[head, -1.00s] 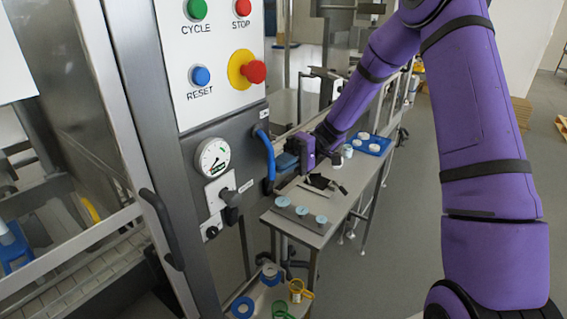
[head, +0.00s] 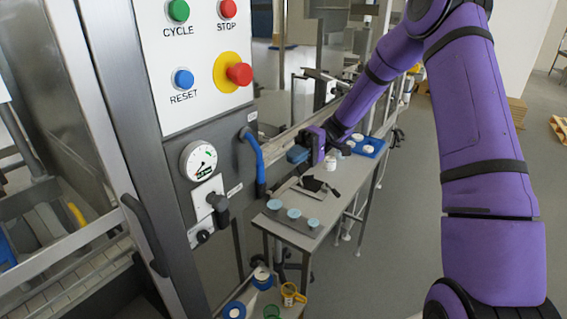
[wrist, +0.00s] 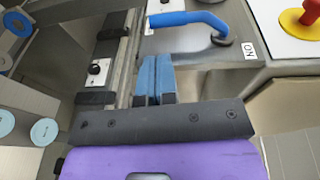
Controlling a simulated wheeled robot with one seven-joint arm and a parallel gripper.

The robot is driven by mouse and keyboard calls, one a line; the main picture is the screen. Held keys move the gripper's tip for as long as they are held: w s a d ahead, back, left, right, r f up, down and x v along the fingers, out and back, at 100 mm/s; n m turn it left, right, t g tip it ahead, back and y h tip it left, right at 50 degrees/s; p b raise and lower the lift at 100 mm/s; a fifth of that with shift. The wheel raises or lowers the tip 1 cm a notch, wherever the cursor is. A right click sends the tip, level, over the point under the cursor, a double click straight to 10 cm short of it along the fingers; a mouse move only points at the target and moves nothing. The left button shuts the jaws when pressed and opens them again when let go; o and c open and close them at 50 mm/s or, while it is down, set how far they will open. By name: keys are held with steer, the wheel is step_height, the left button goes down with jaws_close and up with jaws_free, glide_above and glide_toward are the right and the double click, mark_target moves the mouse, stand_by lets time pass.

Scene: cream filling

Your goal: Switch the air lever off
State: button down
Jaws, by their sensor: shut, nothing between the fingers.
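The air lever (head: 257,160) is a blue bent handle on the side of the grey machine panel. It hangs down from its pivot, with its lower end near a small white label. In the wrist view the lever (wrist: 188,18) lies across the top, its pivot at the right near an "ON" label (wrist: 250,50). My gripper (head: 294,154) is to the right of the lever, apart from it. Its blue fingers are together and empty in the wrist view (wrist: 155,58), below the lever in that picture and not touching it.
A red stop button (head: 239,74) is above. A narrow steel table (head: 318,236) with cups and a blue tray (head: 370,148) stands right of the panel, below my arm.

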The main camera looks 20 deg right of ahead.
steer(key=v, duration=0.6)
steer(key=shift+f, duration=0.3)
steer(key=shift+s, duration=0.1)
steer(key=s+a+r+m+t+h, duration=0.2)
steer(key=s+a+r+t+h, duration=0.1)
steer(key=s+r+h, duration=0.85)
steer(key=s+d+r+m+t+h, duration=0.1)
steer(key=s+d+r+t+h, duration=0.1)
steer(key=s, duration=0.8)
steer(key=s+d+r+m+t+h, duration=0.2)
steer(key=s+r+t, duration=0.2)
steer(key=s+t, duration=0.3)
steer(key=shift+s+t, duration=0.3)
steer(key=shift+s, duration=1.1)
steer(key=shift+a+r, duration=0.1)
steer(key=shift+r, duration=0.05)
